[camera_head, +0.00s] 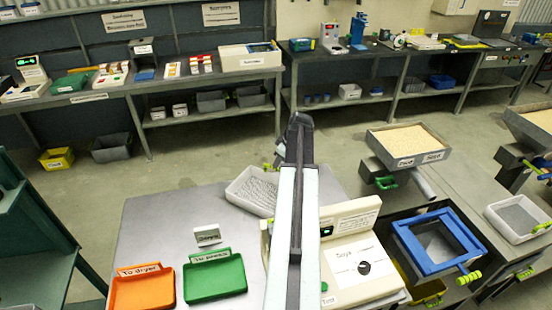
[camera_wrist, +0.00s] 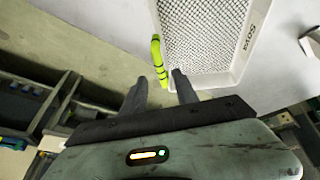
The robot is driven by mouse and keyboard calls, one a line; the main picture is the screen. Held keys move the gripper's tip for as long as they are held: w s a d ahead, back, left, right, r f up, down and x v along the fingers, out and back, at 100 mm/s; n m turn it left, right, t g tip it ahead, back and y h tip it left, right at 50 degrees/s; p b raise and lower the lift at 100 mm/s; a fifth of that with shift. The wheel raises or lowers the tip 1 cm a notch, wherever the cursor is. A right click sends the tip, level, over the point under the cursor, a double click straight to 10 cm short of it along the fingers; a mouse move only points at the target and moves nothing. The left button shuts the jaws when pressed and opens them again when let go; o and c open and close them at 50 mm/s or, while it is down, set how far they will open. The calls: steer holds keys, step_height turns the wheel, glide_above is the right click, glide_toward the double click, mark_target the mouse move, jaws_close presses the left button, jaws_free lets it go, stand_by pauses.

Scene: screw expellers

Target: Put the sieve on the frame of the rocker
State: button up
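A white-framed sieve (camera_head: 252,190) with a mesh floor lies at the far edge of the grey table, left of my arm in the head view. In the wrist view the sieve (camera_wrist: 205,38) fills the top and its rim reads "Soya". Its yellow-green handle (camera_wrist: 158,58) points toward me. My gripper (camera_wrist: 158,88) is open, with one finger on each side of the handle's near end; I cannot tell if they touch it. My arm hides the gripper's fingers in the head view. A blue square frame (camera_head: 408,246), apparently the rocker's, stands at right.
Orange (camera_head: 142,291) and green (camera_head: 214,277) trays lie at the table's front. A grain-filled tray (camera_head: 408,145) and another white sieve (camera_head: 517,218) are at right.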

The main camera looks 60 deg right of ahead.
steer(key=p+v, duration=0.3)
steer(key=v, duration=0.2)
steer(key=shift+r, duration=0.1)
steer(key=shift+w+a, duration=0.1)
steer(key=w+a+f+g+y, duration=0.1)
steer(key=w+a, duration=0.4)
steer(key=a, duration=0.6)
steer(key=w+a+g, duration=0.1)
steer(key=w+a, duration=0.4)
steer(key=a, duration=0.6)
steer(key=w+a+f+g+y, duration=0.1)
steer(key=w+a, duration=0.4)
steer(key=a, duration=0.6)
steer(key=s+a+m+g+h, duration=0.1)
steer(key=s+a, duration=0.2)
steer(key=a, duration=2.2)
steer(key=shift+a+g, duration=0.4)
steer(key=shift+o, duration=0.4)
steer(key=shift+d, duration=0.1)
